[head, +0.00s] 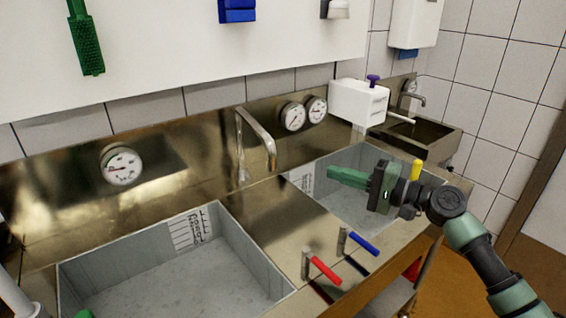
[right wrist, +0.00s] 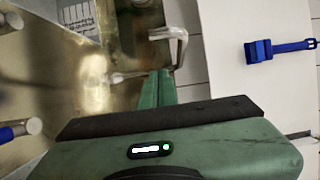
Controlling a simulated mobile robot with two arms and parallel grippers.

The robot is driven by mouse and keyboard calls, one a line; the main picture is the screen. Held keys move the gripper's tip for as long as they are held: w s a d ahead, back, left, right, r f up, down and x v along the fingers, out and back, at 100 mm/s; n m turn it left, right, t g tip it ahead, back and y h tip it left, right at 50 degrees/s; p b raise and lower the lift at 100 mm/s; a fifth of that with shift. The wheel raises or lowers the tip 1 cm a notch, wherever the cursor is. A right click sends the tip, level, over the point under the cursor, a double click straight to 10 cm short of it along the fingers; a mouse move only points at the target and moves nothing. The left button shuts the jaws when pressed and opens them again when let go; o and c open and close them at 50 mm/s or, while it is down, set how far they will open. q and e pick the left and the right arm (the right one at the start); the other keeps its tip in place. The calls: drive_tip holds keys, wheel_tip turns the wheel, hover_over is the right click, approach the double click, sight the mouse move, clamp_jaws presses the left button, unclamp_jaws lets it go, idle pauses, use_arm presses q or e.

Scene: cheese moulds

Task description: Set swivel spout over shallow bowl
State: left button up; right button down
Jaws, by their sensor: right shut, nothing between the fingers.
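The swivel spout (head: 258,133) is a bent steel pipe rising from the counter at the back wall. Its outlet end points forward and right, above the steel strip between two grey basins. The left basin (head: 100,275) is wide and empty. The right basin (head: 350,160) is partly hidden by my right gripper. I cannot tell from the depths which is the shallow bowl. My right gripper (head: 332,174) is shut and empty, in front of and right of the spout. In the right wrist view its fingertips (right wrist: 160,74) are near the spout (right wrist: 177,42), apparently apart. A green scrap at the bottom edge may be my left gripper.
A red lever (head: 325,270) and a blue lever (head: 362,243) stand on the front of the steel strip. Round gauges (head: 122,165) are on the backsplash. A white box with a purple knob (head: 358,100) and a small sink (head: 425,135) are at the right.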

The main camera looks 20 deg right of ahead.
use_arm(q)
drive_tip(key=r+p, duration=0.1)
drive_tip(key=r, duration=0.1)
drive_tip(key=r+p, duration=0.1)
drive_tip(key=p, duration=0.1)
drive_tip(key=d+r+p, duration=0.1)
drive_tip(key=r+p, duration=0.1)
drive_tip(key=shift+s+d+r, duration=0.1)
drive_tip(key=shift+s+r, duration=0.25)
use_arm(e)
drive_tip(key=w+a, duration=0.6)
drive_tip(key=a, duration=0.3)
drive_tip(key=shift+w+a, duration=0.2)
drive_tip(key=shift+a, duration=0.1)
use_arm(q)
drive_tip(key=shift+r, duration=0.1)
use_arm(e)
drive_tip(key=shift+a, duration=0.1)
